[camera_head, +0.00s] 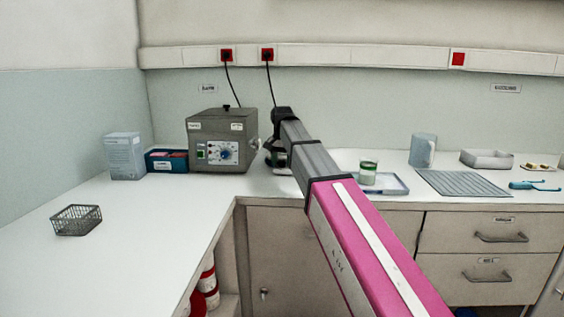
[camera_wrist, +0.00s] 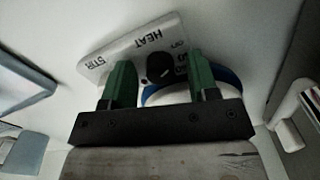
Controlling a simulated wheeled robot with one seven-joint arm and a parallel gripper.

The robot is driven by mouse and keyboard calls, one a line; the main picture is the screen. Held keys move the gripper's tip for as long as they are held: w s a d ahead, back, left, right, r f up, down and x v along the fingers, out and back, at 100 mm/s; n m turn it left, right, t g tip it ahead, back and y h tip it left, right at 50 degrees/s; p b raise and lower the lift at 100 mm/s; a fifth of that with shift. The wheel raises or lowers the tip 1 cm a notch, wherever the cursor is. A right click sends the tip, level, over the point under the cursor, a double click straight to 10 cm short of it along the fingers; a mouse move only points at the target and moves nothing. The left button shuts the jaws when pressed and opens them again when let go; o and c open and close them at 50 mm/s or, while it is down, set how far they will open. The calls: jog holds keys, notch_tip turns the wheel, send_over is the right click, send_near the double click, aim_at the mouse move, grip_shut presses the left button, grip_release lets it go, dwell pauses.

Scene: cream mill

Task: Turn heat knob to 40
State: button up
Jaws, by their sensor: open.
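In the wrist view, a white panel (camera_wrist: 115,52) carries the words HEAT and STIR, seen tilted. A black round heat knob (camera_wrist: 160,67) sits below the word HEAT, with small scale marks to its right, one of which seems to read OFF. Its pointer setting is not readable. My gripper (camera_wrist: 160,62) is open, one green finger to each side of the knob. I cannot tell whether either finger touches it. In the head view, the heater-stirrer and my gripper are mostly hidden behind my arm at the back of the counter.
A grey box device (camera_head: 205,128) with its own blue dial stands left of my arm. Beside it are a blue box (camera_head: 166,167) and a pale carton (camera_head: 125,155). A tray (camera_head: 388,188) with a beaker (camera_head: 368,171) lies right. The left counter is mostly clear around a wire basket (camera_head: 76,220).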

aim_at(282, 161)
jog(key=c, duration=0.9)
jog(key=shift+m, duration=0.8)
jog(key=o, duration=0.9)
jog(key=shift+r, duration=0.1)
notch_tip(282, 161, up, 11)
jog(key=shift+f, duration=0.2)
